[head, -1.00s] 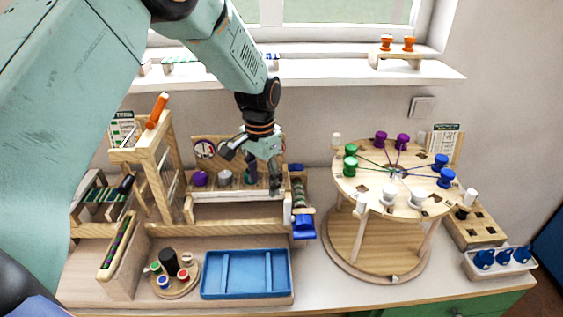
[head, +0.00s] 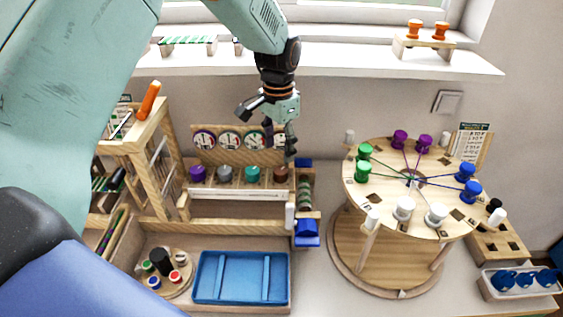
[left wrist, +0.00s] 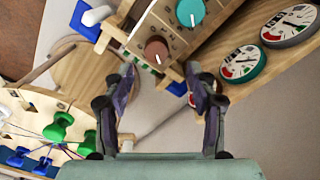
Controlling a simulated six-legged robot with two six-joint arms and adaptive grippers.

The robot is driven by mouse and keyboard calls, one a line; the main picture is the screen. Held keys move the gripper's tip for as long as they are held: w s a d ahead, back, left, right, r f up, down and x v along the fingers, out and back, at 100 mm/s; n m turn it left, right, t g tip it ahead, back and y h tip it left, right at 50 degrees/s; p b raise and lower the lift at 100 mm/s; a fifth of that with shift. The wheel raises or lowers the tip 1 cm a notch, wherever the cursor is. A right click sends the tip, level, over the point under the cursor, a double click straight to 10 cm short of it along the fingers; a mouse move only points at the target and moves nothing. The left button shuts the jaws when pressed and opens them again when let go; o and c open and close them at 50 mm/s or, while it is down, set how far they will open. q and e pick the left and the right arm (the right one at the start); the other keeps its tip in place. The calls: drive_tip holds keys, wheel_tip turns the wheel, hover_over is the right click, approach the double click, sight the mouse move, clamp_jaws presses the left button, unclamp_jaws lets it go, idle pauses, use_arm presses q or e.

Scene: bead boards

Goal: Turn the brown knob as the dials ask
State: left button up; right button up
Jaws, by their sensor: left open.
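The brown knob (head: 281,174) is the rightmost in a row of knobs on the wooden panel. It also shows in the left wrist view (left wrist: 157,48), beyond the gap between my fingers. The teal knob (head: 252,172), grey knob (head: 225,174) and purple knob (head: 197,174) are to its left. Round dials stand above them: purple-rimmed (head: 203,140), grey-rimmed (head: 229,140) and teal-rimmed (head: 254,139). The dial above the brown knob is mostly hidden by my gripper. My left gripper (head: 279,147) is open and empty, above and apart from the brown knob. My right gripper is out of view.
A blue tray (head: 242,300) lies in front of the panel. A blue block (head: 306,233) and a white peg are at its right end. The round stand (head: 395,205) with coloured spools is to the right. A wooden frame with an orange handle (head: 149,99) rises at left.

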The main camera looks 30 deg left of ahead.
sight(281, 170)
use_arm(q)
drive_tip(key=f, duration=0.3)
drive_tip(key=d+f, duration=0.1)
drive_tip(key=f, duration=0.1)
drive_tip(key=shift+s, duration=0.1)
drive_tip(key=shift+a+f, duration=0.35)
drive_tip(key=shift+f, duration=0.25)
drive_tip(key=shift+s+r, duration=0.1)
drive_tip(key=shift+d, duration=0.25)
drive_tip(key=shift+c, duration=1.2)
drive_tip(key=shift+w+a, duration=0.15)
drive_tip(key=shift+w, duration=0.05)
drive_tip(key=c, duration=0.5)
drive_tip(key=shift+p, duration=0.3)
drive_tip(key=c, duration=0.4)
